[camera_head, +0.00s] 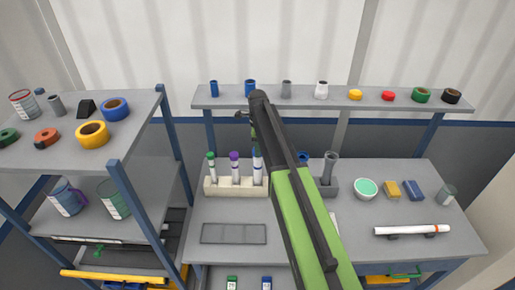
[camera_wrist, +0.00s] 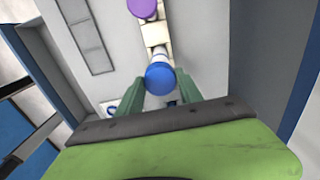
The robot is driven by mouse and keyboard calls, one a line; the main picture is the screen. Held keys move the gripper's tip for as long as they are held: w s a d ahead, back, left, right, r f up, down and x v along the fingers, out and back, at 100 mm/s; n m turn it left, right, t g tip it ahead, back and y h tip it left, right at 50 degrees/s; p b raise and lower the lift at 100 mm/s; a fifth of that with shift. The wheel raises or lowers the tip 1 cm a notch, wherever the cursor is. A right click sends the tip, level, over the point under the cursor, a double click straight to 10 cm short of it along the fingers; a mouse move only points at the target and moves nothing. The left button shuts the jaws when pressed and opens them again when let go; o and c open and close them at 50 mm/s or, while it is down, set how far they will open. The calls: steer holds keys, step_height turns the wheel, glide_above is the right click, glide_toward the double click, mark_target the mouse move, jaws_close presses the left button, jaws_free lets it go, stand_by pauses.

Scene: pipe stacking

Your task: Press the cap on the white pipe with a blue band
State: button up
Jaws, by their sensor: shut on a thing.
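The white pipe with a blue band (camera_head: 257,179) stands upright at the right end of a cream rack (camera_head: 222,192), partly hidden by my arm. In the wrist view, a round blue cap (camera_wrist: 159,79) sits between the green fingers of my gripper (camera_wrist: 160,88), which is shut on it. The cap is in line with the pipe's top, and a bit of white and blue pipe shows just beyond it. I cannot tell how far down the cap sits. My fingertips are largely hidden behind my arm in the head view.
A purple-capped pipe (camera_head: 234,168) and a green-capped pipe (camera_head: 211,167) stand left in the same rack. A grey pipe (camera_head: 330,167) stands in a holder right of my arm. A flat grey tray (camera_head: 234,233) lies in front. A shelf (camera_head: 305,97) runs behind.

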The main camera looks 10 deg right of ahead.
steer(key=shift+f, duration=0.2)
stand_by(0.3)
steer(key=shift+f+b, duration=0.5)
steer(key=shift+b, duration=0.1)
steer(key=shift+f+b, duration=0.65)
steer(key=shift+b, duration=0.05)
steer(key=o, duration=1.4)
steer(key=o, duration=0.4)
steer(key=shift+r, duration=0.15)
step_height(320, 180, up, 7)
steer(key=p, duration=0.7)
